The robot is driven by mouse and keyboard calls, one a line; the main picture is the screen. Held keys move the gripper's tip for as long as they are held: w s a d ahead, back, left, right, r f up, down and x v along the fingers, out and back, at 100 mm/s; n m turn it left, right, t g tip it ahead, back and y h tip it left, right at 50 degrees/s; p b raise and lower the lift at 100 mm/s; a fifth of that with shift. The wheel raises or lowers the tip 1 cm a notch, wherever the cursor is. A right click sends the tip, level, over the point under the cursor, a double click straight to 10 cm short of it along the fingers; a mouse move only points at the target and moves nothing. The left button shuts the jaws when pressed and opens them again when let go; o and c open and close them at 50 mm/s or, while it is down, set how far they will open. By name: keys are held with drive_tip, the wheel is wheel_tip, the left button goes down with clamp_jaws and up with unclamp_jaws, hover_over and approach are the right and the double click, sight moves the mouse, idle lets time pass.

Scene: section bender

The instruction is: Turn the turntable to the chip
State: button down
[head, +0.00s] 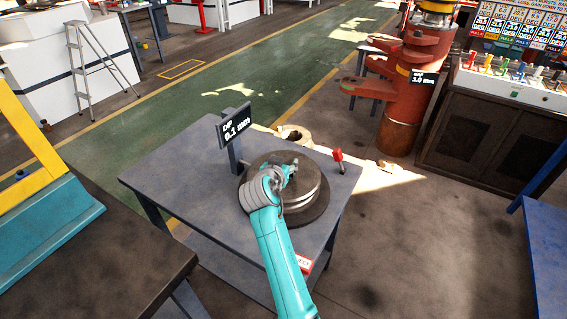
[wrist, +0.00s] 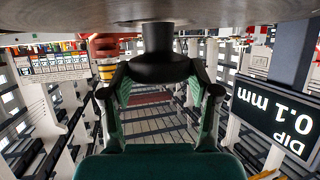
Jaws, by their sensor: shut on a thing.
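The turntable (head: 312,195) is a thick grey round disc on a darker round base on the small grey table (head: 170,175). My gripper (head: 291,168) reaches over its top and hides part of it. In the wrist view the picture is upside down, and the turntable's grey face (wrist: 250,12) runs along the top edge. There my gripper (wrist: 158,78) is shut on a dark knob (wrist: 157,40) that stands out from that face. I cannot make out a chip on the disc in either view.
A display (head: 236,125) reading "DIP 0.1 mm" stands on a post left of the turntable. A red-topped lever (head: 338,156) stands to its right. A red-orange machine (head: 405,95) and a control cabinet (head: 500,120) are behind. Bare tabletop lies to the left.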

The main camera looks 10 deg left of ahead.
idle(0.4)
drive_tip(key=shift+c, duration=1.3)
unclamp_jaws()
drive_tip(key=v, duration=1.2)
drive_tip(key=shift+s+a, duration=0.1)
drive_tip(key=shift+a, duration=0.05)
